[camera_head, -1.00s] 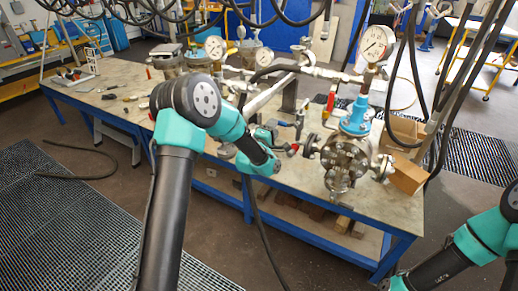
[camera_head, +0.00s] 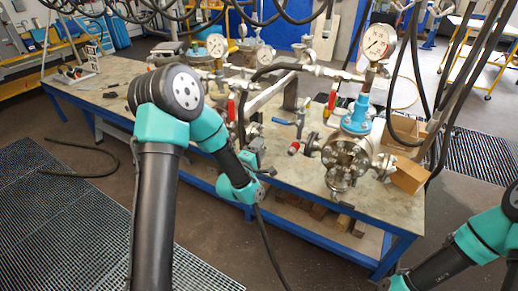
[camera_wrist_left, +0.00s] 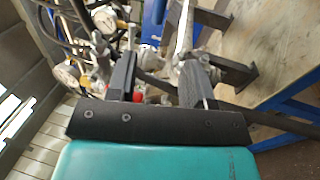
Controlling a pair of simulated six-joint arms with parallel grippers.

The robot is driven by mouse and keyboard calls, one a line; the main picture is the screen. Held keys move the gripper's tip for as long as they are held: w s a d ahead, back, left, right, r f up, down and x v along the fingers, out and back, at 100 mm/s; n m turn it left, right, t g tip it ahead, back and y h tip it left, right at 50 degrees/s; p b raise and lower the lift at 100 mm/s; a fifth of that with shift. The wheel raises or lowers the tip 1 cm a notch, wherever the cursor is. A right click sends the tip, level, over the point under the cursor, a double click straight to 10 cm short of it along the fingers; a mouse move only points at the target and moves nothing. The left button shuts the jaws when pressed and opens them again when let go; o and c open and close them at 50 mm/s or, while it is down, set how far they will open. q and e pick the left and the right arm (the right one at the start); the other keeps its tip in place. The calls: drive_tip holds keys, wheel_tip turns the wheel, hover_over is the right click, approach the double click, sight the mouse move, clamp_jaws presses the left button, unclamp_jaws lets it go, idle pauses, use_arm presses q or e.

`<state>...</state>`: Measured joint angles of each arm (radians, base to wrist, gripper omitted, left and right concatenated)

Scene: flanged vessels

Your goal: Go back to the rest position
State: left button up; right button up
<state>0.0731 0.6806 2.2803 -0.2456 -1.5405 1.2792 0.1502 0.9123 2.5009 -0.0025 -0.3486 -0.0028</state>
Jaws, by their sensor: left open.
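Pipework and a dark hose show behind the fingers. My right arm shows only at the lower right of the head view; its gripper is out of the picture.
The workbench (camera_head: 392,208) carries a flanged vessel (camera_head: 347,160) with a blue neck and pressure gauge (camera_head: 377,42). A cardboard box (camera_head: 411,177) sits to its right. Dark hoses hang at the right.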

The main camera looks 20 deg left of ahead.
use_arm(q)
drive_tip(key=s+d+f+m+g, duration=0.1)
drive_tip(key=s+f+m+g, duration=0.35)
drive_tip(key=f, duration=0.55)
drive_tip(key=s+d+f+m+g, duration=0.25)
drive_tip(key=s+f+g, duration=0.25)
drive_tip(key=f, duration=0.5)
drive_tip(key=s+d+f+m+g, duration=0.1)
drive_tip(key=s+f+m+g, duration=0.3)
drive_tip(key=s, duration=0.5)
drive_tip(key=s+d+f+m+g+h, duration=0.1)
drive_tip(key=s+f+m+g, duration=0.3)
drive_tip(key=s, duration=0.5)
drive_tip(key=shift+s+f+g+h, duration=0.3)
drive_tip(key=shift+s+f+g, duration=0.05)
drive_tip(key=shift+f+g, duration=0.55)
